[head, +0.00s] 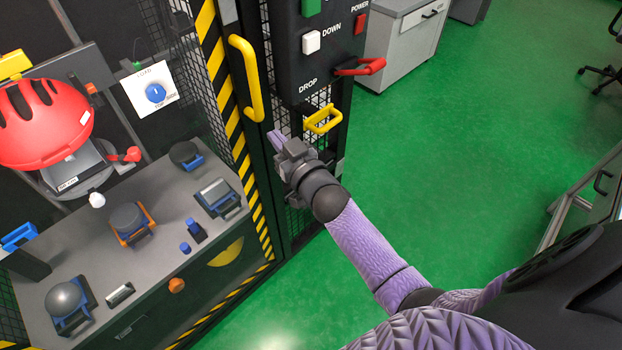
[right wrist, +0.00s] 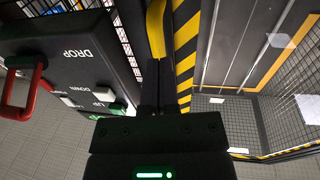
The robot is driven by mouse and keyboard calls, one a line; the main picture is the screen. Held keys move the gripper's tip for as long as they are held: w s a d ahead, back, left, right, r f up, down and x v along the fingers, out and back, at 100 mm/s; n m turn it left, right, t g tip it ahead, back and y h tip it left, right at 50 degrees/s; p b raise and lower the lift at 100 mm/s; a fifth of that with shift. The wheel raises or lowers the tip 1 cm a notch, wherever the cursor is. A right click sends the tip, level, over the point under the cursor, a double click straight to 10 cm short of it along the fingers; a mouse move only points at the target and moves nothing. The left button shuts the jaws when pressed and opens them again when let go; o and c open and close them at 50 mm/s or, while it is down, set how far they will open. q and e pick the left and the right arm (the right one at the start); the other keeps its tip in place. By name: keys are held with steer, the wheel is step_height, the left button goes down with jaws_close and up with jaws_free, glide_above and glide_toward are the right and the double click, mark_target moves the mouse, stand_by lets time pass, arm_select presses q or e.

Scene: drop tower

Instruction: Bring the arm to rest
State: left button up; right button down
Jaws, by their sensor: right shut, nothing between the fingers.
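My right gripper (head: 278,139) is shut and empty. In the head view it is in front of the dark mesh panel, just below the long yellow handle (head: 247,78) and left of the small yellow handle (head: 322,119). In the right wrist view the closed fingers (right wrist: 159,88) point toward the yellow handle (right wrist: 156,30); I cannot tell whether they touch it. My right arm reaches in from the lower right. My left gripper is not in view.
The control box (head: 328,45) with a red handle (head: 361,67) is close above my right gripper. On the left, a grey bench (head: 157,203) holds several small items and a red helmet (head: 45,122) is mounted above. Green floor (head: 450,150) at right is clear.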

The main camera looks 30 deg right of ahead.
steer(key=s+d+p, duration=0.1)
steer(key=s, duration=0.8)
steer(key=s+f+g+h+b, duration=0.1)
steer(key=s+f+g, duration=0.4)
steer(key=f, duration=0.7)
steer(key=s+f+g+h, duration=0.1)
steer(key=s+f+g, duration=0.45)
steer(key=f, duration=0.75)
arm_select(q)
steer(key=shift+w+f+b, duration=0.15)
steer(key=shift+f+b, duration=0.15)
steer(key=shift+b, duration=0.15)
arm_select(e)
steer(key=s+f+g, duration=0.3)
steer(key=s+f, duration=0.2)
steer(key=s, duration=0.7)
steer(key=s+f+n+g, duration=0.1)
steer(key=s+f+g, duration=0.3)
steer(key=s, duration=0.9)
step_height(320, 180, down, 2)
steer(key=shift+f, duration=0.2)
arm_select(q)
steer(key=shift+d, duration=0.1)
arm_select(e)
steer(key=shift+d, duration=0.1)
